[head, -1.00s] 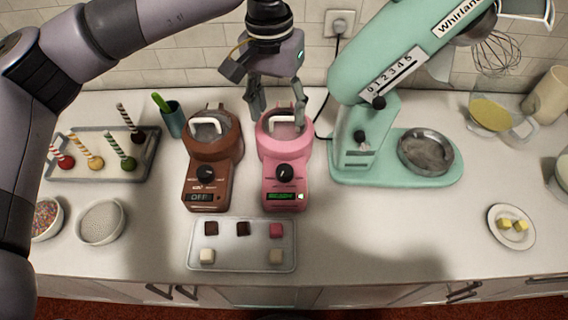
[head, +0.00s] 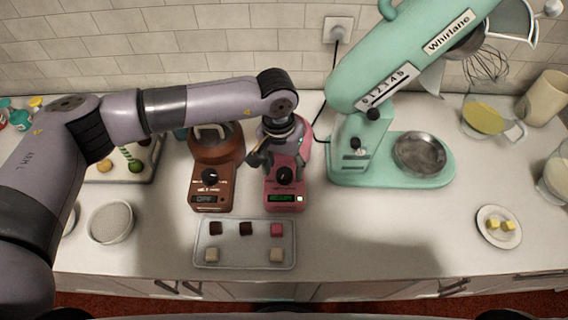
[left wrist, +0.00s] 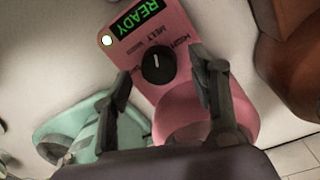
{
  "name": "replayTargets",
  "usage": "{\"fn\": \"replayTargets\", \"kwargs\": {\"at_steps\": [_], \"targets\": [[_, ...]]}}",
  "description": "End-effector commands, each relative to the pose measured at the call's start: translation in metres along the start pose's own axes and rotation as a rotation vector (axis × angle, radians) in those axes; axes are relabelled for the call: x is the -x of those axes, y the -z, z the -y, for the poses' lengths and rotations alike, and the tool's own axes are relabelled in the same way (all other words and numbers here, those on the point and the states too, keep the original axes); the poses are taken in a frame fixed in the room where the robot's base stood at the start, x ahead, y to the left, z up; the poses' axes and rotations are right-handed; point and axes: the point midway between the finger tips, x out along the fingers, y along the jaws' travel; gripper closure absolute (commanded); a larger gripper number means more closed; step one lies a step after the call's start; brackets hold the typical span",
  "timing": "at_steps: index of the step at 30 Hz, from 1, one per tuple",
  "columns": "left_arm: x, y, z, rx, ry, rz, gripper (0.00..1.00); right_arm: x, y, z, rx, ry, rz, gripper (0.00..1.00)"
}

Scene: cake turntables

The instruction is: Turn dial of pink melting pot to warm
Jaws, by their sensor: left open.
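The pink melting pot (head: 286,196) stands on the counter between the brown pot and the mint mixer. Its black dial (head: 284,175) is on the sloped front panel, above a lit green display. In the left wrist view the display (left wrist: 139,19) reads READY, and MELT and HIGH marks show around the dial (left wrist: 158,65). The dial's white line runs roughly along the panel; the warm mark is too unclear to read. My left gripper (left wrist: 165,82) is open, its fingers on either side of the dial, apart from it. In the head view it hangs over the pink pot, hiding most of its bowl.
A brown melting pot (head: 210,185) with an OFF display stands close to the left. The mint stand mixer (head: 395,165) is to the right. A tray of chocolates (head: 245,258) lies in front of both pots. Counter to the right of that tray is free.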

Motion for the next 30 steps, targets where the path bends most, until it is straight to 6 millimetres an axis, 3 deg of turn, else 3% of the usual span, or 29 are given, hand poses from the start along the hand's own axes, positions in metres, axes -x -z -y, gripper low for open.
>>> {"fn": "replayTargets", "kwargs": {"at_steps": [6, 14, 30], "targets": [[-0.013, 0.000, -0.001, -0.002, 0.000, -0.001, 0.46, 0.005, 0.001, -0.001, 0.001, -0.001, -0.001, 0.45], [-0.015, 0.000, 0.000, -0.002, 0.000, -0.001, 0.47, 0.005, 0.001, -0.001, 0.001, -0.001, -0.001, 0.45], [-0.014, 0.000, 0.000, -0.001, 0.000, -0.001, 0.83, 0.005, 0.002, -0.001, 0.000, -0.001, -0.001, 0.45]]}}
